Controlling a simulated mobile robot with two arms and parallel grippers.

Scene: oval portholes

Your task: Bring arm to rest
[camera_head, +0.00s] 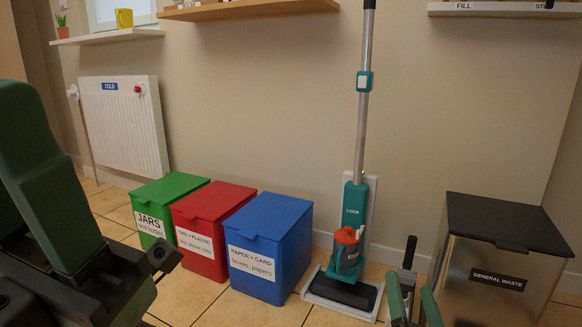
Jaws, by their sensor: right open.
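My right gripper (412,303) shows at the bottom edge, right of centre, with its two green fingers apart and nothing visible between them. It appears in front of the gap between the floor cleaner and the general waste bin. My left arm, green and black, fills the left side. The dark end of my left gripper (150,270) is low in front of the green bin, and its jaws cannot be made out.
Green (165,192), red (212,209) and blue (270,228) lidded bins stand along the wall. A teal upright floor cleaner (354,205) stands right of them. A steel general waste bin (492,265) is at right. A white radiator (125,125) and shelves (245,10) are on the wall.

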